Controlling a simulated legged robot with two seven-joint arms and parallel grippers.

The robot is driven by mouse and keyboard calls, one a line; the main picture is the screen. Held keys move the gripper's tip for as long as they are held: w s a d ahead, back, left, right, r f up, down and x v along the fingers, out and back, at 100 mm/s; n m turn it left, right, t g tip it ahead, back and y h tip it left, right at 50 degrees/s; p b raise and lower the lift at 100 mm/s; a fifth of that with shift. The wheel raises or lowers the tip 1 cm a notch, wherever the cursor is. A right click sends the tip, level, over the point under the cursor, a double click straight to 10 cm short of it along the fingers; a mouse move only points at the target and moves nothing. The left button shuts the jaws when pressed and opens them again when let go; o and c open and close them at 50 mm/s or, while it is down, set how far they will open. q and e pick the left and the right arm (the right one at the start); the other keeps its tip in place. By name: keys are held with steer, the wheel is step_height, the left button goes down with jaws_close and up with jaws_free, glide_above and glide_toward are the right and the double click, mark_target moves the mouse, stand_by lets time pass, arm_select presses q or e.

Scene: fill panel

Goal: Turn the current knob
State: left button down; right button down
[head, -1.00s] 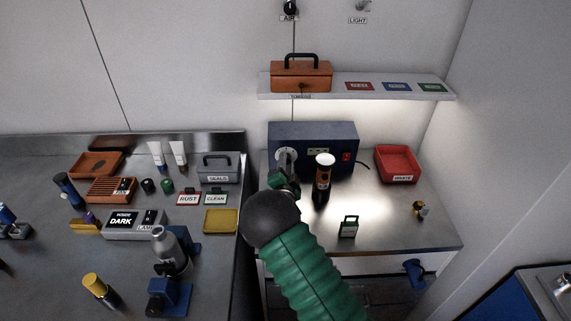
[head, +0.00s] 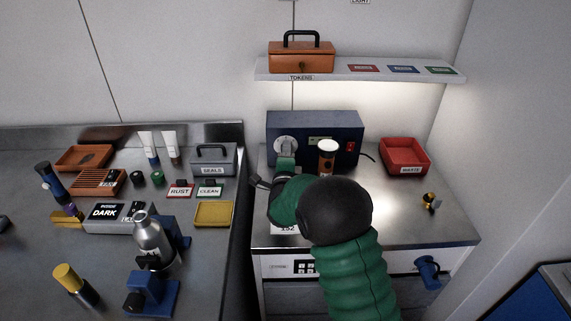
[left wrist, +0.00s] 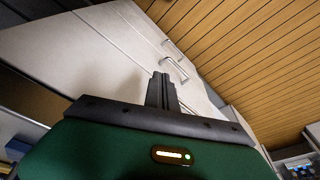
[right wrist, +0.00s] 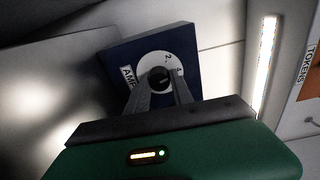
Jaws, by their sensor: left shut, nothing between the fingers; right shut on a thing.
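The current knob is a dark knob (right wrist: 158,76) on a round white dial with numerals, marked AMP, on a blue panel. In the head view the dial (head: 286,146) is on the left of the blue power box (head: 345,150). My right gripper (right wrist: 163,80) is shut on the knob, its fingers either side of it; in the head view it shows at the dial (head: 286,160), partly hidden by my arm. My left gripper (left wrist: 161,78) is shut and empty, seen only in the left wrist view, facing white cabinets and a wood-slat surface.
A red waste bin (head: 404,157) is at the bench's back right. A shelf (head: 400,72) with an orange box (head: 301,58) hangs above. The bench's right front is mostly clear.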

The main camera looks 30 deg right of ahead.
steer(key=shift+s+f+m+b, duration=0.1)
steer(key=shift+f+m+b, duration=0.35)
steer(key=shift+m+b, duration=0.85)
steer(key=c, duration=1.4)
jaws_free()
steer(key=shift+o, duration=1.2)
steer(key=shift+r, duration=0.1)
steer(key=shift+o, duration=0.3)
steer(key=shift+r, duration=0.1)
